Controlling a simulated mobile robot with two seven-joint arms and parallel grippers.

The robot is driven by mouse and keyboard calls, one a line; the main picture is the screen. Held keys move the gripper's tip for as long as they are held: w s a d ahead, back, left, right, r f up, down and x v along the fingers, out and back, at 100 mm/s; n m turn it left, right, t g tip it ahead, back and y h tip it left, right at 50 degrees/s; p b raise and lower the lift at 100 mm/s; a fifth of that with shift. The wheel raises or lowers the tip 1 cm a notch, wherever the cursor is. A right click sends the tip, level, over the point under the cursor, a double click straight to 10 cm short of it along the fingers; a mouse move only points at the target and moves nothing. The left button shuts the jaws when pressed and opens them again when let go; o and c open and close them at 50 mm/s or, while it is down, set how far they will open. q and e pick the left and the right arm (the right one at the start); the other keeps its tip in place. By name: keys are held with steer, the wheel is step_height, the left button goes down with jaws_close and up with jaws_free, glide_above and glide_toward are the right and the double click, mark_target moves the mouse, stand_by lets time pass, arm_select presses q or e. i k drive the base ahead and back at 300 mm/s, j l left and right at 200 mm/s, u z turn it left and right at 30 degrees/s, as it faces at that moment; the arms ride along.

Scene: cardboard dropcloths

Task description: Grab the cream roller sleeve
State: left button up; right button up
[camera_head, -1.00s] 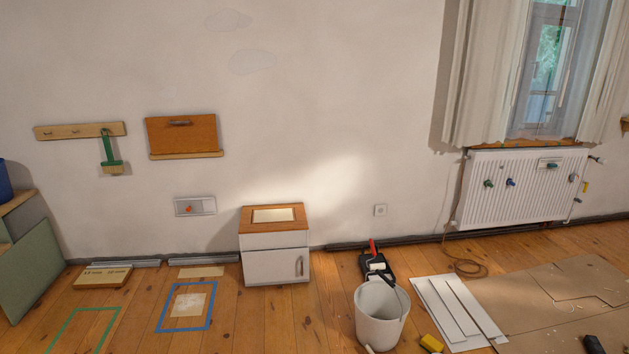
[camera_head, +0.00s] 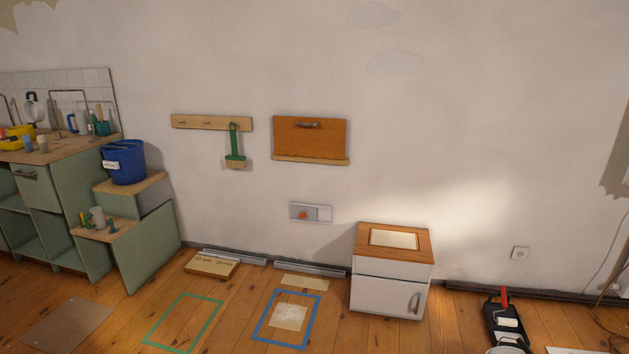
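A small pale roller (camera_head: 508,322) with a red handle lies in a black paint tray on the floor at the lower right. I cannot tell whether its sleeve is the cream one. A pale upright cylinder (camera_head: 98,216) stands on a low green shelf at the left, among small green and yellow items. It is too small to tell what it is. Neither of my grippers is in view.
A green workbench (camera_head: 60,162) with tools and a blue bucket (camera_head: 123,162) stand at the left. A white cabinet (camera_head: 388,293) with a wooden top stands against the wall. Floorboards with green tape (camera_head: 183,322) and blue tape outlines lie in front. A white bucket's rim (camera_head: 506,350) shows at the bottom edge.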

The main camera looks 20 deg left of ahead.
mark_target(41, 139)
steer(key=i+j+u, duration=0.15)
steer(key=i+u, duration=0.2)
steer(key=i+j+u, duration=0.1)
steer(key=i+u, duration=0.45)
steer(key=u, duration=0.2)
steer(key=i+j+u, duration=0.15)
steer(key=i+u, duration=0.35)
steer(key=i+l+u, duration=0.1)
steer(key=i+u, duration=0.4)
steer(key=i+j+u, duration=0.1)
steer(key=i, duration=0.5)
steer(key=i+j, duration=0.2)
steer(key=i, duration=0.45)
steer(key=i+j, duration=0.2)
steer(key=i, duration=0.2)
steer(key=i+z, duration=0.1)
steer(key=z, duration=0.3)
steer(key=i+j+z, duration=0.1)
steer(key=z, duration=0.3)
steer(key=i+j+z, duration=0.15)
steer(key=j, duration=0.15)
steer(key=i+j+z, duration=0.1)
steer(key=j, duration=0.25)
steer(key=i+j+z, duration=0.15)
steer(key=j, duration=0.2)
steer(key=i+j+z, duration=0.15)
steer(key=j, duration=0.25)
steer(key=i+j+z, duration=0.15)
steer(key=j, duration=0.2)
